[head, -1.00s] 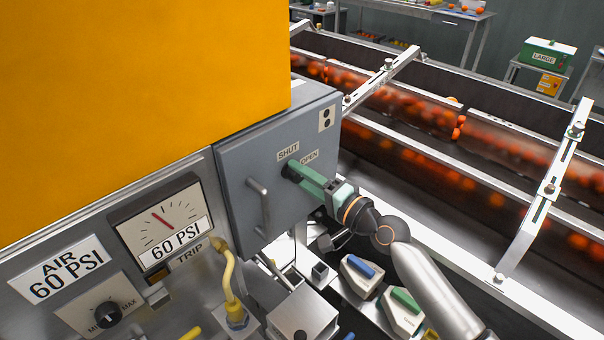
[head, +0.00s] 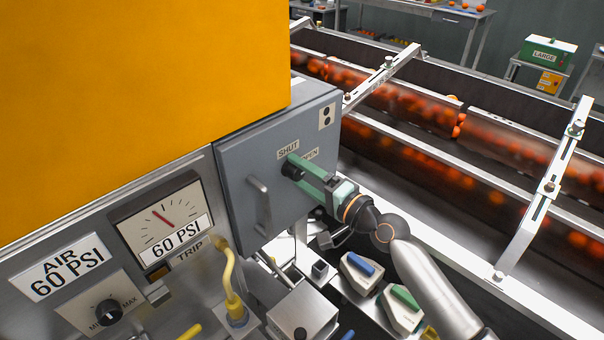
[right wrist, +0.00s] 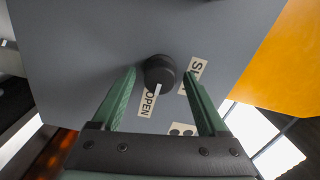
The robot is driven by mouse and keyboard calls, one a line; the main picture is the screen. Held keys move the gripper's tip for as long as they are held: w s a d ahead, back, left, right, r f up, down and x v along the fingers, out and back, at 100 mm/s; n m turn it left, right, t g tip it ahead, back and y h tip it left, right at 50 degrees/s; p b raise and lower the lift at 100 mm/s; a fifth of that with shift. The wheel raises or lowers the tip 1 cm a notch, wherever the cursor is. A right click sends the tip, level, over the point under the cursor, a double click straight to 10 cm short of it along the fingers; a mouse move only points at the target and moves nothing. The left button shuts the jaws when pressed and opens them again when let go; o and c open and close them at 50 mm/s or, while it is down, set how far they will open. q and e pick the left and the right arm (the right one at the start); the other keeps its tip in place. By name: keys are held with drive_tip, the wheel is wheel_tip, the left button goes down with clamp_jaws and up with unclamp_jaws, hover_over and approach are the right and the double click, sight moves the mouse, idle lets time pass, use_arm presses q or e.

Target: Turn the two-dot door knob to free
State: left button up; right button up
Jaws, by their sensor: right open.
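The two-dot door (head: 245,150) is a grey panel with a plate of two black dots (head: 327,117) at its upper right. Its knob (right wrist: 158,72) is round and black with a white mark, which points down toward the OPEN label (right wrist: 149,103) in the right wrist view. The SHUT label (right wrist: 195,78) lies to the right there. My right gripper (head: 291,164) is open at the door, and in the right wrist view its green fingers (right wrist: 160,75) stand on either side of the knob with gaps. My left gripper is out of view.
A door handle (head: 260,205) stands out left of the knob. A gauge (head: 163,218) reading 60 PSI and a yellow hose (head: 229,275) are at the lower left. Conveyor lanes with oranges (head: 430,110) run behind my right arm.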

drive_tip(key=b+v, duration=0.1)
drive_tip(key=v, duration=1.1)
drive_tip(key=shift+s+d, duration=0.15)
drive_tip(key=s+d+f+n+h+p, duration=0.1)
drive_tip(key=s+d+f+n+h, duration=0.15)
drive_tip(key=f, duration=0.55)
drive_tip(key=s+d+f+n+h, duration=0.1)
drive_tip(key=s+f+h, duration=0.25)
drive_tip(key=f, duration=0.45)
drive_tip(key=s+d+f+n+g+h, duration=0.1)
drive_tip(key=s+d+f+n+h, duration=0.1)
drive_tip(key=s+f, duration=0.4)
drive_tip(key=s+d+f+n+g+h+p, duration=0.1)
drive_tip(key=s+d+f+n+g+h, duration=0.1)
drive_tip(key=s+f, duration=0.4)
drive_tip(key=s+n, duration=0.1)
drive_tip(key=s, duration=0.2)
drive_tip(key=shift+d+f, duration=0.35)
drive_tip(key=shift+n+g, duration=0.25)
drive_tip(key=shift+g, duration=0.05)
drive_tip(key=shift+c, duration=0.3)
